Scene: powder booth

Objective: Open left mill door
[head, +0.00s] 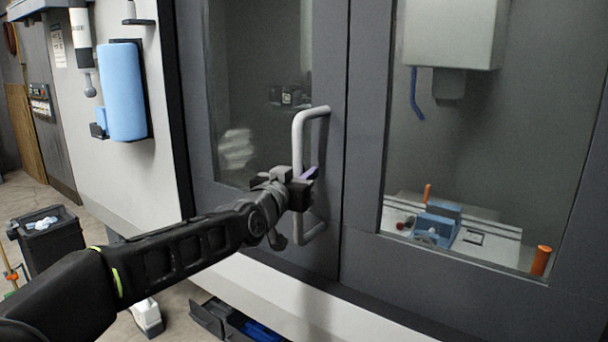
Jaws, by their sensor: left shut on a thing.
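The left mill door (230,150) is a dark grey panel with a window, and a light grey C-shaped handle (298,135) stands upright near its right edge. The left door's right edge meets the right mill door (362,130) with no clear gap visible. My left gripper (303,186) is shut on the handle at about its middle, and its fingers partly hide the bar. My right gripper is not in view.
A black bin (50,245) stands on the floor at left. A blue roll (122,92) hangs on the white side panel.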

